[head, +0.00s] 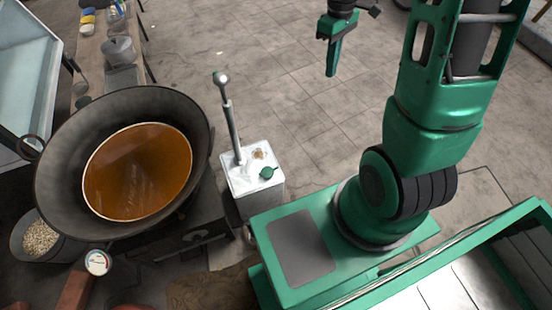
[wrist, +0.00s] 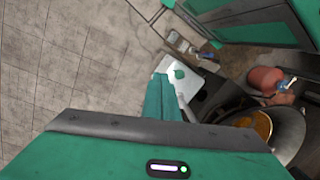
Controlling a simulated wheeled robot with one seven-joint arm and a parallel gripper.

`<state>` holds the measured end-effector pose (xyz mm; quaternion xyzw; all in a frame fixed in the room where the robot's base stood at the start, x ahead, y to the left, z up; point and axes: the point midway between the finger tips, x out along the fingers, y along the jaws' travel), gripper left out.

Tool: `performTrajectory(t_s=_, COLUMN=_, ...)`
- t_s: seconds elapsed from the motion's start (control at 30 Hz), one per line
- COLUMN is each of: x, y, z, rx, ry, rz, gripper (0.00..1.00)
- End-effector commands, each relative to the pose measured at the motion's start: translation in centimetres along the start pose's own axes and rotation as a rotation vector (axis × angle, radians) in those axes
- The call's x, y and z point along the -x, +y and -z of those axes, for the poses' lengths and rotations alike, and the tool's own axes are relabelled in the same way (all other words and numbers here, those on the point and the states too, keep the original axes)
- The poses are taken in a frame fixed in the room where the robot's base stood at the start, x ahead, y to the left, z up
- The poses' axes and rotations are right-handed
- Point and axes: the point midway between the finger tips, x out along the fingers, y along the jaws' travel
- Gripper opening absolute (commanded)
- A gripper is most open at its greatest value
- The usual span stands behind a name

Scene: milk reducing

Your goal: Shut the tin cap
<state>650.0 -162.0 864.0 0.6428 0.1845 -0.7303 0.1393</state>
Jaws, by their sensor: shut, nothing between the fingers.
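The tin (head: 240,182) is a pale box standing on the floor to the right of the big pan. Its green cap (head: 267,173) shows on the top face, near the front right, beside a brownish patch; I cannot tell how the cap sits over its opening. In the wrist view the tin (wrist: 196,81) and green cap (wrist: 179,73) show just beyond the fingertips, though apart from them. My gripper (head: 331,73) is shut and empty, up and to the right of the tin in the head view. Its closed fingers (wrist: 160,76) point towards the tin in the wrist view.
A metal rod with a round knob (head: 230,122) rises at the tin's back left. A wide dark pan (head: 60,170) of orange-brown liquid stands left of it. A bench (head: 92,50) with pots is at the upper left. The tiled floor (head: 280,60) behind the tin is clear.

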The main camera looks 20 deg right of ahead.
Motion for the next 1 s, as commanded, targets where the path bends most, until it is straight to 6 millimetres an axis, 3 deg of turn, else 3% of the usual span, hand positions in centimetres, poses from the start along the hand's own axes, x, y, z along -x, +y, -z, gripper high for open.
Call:
performTrajectory(t_s=0.2, x=-6.7, y=0.7, z=6.4, rx=0.294, ry=-0.02, rz=0.052, gripper=0.0)
performTrajectory(t_s=0.53, x=-19.2, y=-0.7, z=14.1, rx=0.723, ry=-0.004, rz=0.151, gripper=0.0)
performTrajectory(t_s=0.8, x=-29.5, y=-3.5, z=17.5, rx=1.018, ry=0.041, rz=0.234, gripper=0.0)
performTrajectory(t_s=1.0, x=-33.6, y=-4.9, z=18.3, rx=1.127, ry=0.068, rz=0.266, gripper=0.0)
